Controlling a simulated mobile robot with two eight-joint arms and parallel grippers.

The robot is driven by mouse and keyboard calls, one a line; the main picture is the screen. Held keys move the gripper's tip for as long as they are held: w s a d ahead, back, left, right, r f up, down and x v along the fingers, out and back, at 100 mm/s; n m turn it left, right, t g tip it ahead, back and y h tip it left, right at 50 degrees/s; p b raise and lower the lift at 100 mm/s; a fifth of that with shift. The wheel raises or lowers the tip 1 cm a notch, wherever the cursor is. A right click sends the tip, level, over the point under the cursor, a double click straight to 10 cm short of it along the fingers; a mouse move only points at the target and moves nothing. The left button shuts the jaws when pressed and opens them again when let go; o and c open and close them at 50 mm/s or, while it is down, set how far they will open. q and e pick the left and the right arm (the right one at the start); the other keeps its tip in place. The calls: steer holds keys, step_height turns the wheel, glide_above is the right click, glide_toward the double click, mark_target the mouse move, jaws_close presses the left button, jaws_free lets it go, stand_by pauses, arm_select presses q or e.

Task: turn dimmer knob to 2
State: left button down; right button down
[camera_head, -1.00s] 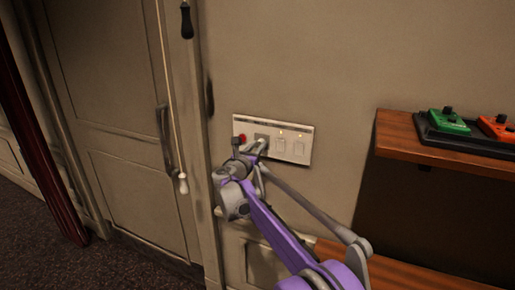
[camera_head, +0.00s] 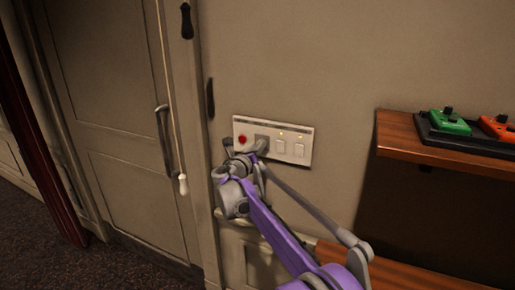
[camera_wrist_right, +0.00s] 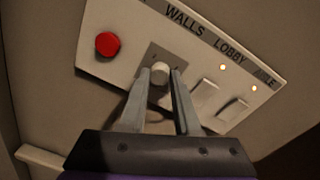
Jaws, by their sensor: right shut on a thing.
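The dimmer knob (camera_wrist_right: 160,72) is a small pale round knob on a grey square plate (camera_wrist_right: 152,57) in the wall panel (camera_head: 303,132). In the right wrist view my right gripper (camera_wrist_right: 161,76) is shut on the knob, one finger on each side. In the head view my right gripper (camera_head: 258,146) reaches the panel and hides the knob. No number marks can be read around the knob. My left gripper is not in view.
On the panel, a red button (camera_head: 242,139) sits left of the knob and two white switches (camera_head: 289,147) with lit lamps sit right of it. A wooden shelf (camera_head: 390,137) holds green and orange pedals.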

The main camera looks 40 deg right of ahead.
steer(key=c, duration=0.6)
jaws_free()
steer(key=shift+s+a, duration=0.1)
steer(key=b+v, duration=0.1)
steer(key=v, duration=0.9)
steer(key=shift+s+a, duration=0.15)
steer(key=shift+a, duration=0.15)
